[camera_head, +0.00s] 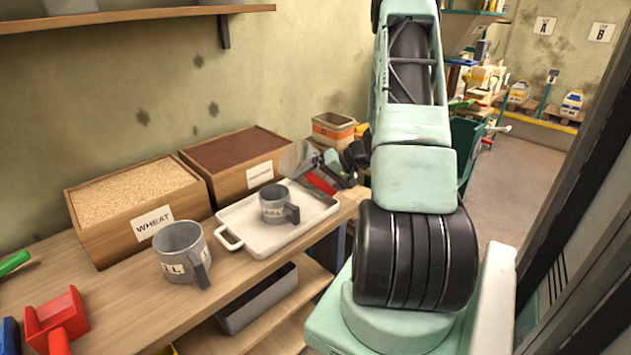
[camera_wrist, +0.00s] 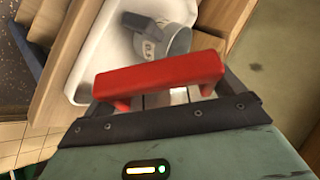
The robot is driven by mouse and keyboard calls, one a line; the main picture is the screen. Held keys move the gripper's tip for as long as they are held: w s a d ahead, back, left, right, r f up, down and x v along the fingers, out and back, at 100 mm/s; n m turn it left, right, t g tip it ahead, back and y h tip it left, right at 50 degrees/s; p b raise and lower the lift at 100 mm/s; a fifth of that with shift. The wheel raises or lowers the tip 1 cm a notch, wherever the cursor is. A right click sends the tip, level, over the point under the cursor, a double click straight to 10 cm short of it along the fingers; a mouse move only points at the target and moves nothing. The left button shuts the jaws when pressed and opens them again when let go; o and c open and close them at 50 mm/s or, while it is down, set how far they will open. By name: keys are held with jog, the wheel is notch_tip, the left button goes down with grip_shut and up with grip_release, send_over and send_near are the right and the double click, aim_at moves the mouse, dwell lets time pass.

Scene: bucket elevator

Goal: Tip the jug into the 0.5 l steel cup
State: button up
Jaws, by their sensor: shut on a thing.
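The 0.5 l steel cup (camera_head: 273,207) stands upright on a white tray (camera_head: 290,234) on the bench. It also shows in the wrist view (camera_wrist: 172,40), just beyond the red handle. My gripper (camera_head: 335,168) is shut on the red handle (camera_head: 320,184) of what looks like a clear jug (camera_head: 296,160). The handle crosses the middle of the wrist view (camera_wrist: 160,75). The jug is held over the tray's far right part, behind and right of the cup. Its see-through body is faint, so I cannot tell its exact tilt or contents.
A larger steel cup (camera_head: 182,252) stands left of the tray. Behind are a wheat box (camera_head: 150,222) and a box of dark grain (camera_head: 257,178). An orange-rimmed box (camera_head: 333,129) sits at the back. A red tool (camera_head: 57,318) lies front left.

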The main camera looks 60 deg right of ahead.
jog(key=shift+r+g+h+p, duration=0.15)
jog(key=shift+g+h+p, duration=0.15)
jog(key=shift+g+p, duration=0.15)
jog(key=shift+f+n+g+h+p, duration=0.4)
jog(key=shift+f+g+h, duration=0.15)
jog(key=shift+h, duration=0.25)
jog(key=shift+w+r, duration=0.1)
jog(key=shift+r+p, duration=0.15)
jog(key=shift+p, duration=0.2)
jog(key=shift+a+r+g+h+p, duration=0.15)
jog(key=shift+r+g+h+p, duration=0.2)
jog(key=shift+g+h, duration=0.3)
jog(key=shift+n, duration=0.3)
jog(key=shift+w+a+r+n+g+h+b, duration=0.2)
jog(key=shift+r+g+h+b, duration=0.4)
jog(key=shift+b, duration=0.55)
jog(key=shift+w+a+r+n+g+h+b, duration=0.15)
jog(key=shift+a+r+g+h+b, duration=0.2)
jog(key=shift+h+b, duration=0.55)
